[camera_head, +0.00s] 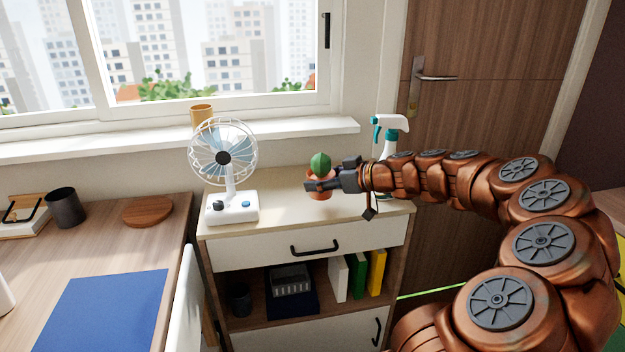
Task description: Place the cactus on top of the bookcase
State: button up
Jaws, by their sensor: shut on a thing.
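The cactus (320,163) is a green plant in a small terracotta pot. My gripper (318,187) is shut on its pot, reaching in from the right. The cactus is upright and shows over the top of the bookcase (275,208). I cannot tell whether the pot touches that top or hangs just above it. The bookcase has a pale top, a white drawer with a black handle, and an open shelf below. My fingers hide part of the pot.
A white fan (232,207) stands on the left of the bookcase top. A spray bottle (387,137) stands at its back right, partly behind my arm. A counter (100,240) with a dark cup (65,207) is at left. Some bare top lies between fan and cactus.

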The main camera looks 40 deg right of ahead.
jog(key=shift+w+d, duration=0.1)
jog(key=shift+w, duration=0.05)
jog(key=shift+f, duration=1.8)
jog(key=shift+f, duration=0.15)
jog(key=o, duration=1.3)
jog(key=shift+o, duration=0.2)
jog(key=shift+r+p, duration=0.25)
jog(key=shift+p, duration=0.1)
jog(key=shift+s+d, duration=0.2)
jog(key=shift+s, duration=0.15)
jog(key=v, duration=1.1)
jog(key=shift+s+b, duration=0.15)
jog(key=shift+b, duration=0.15)
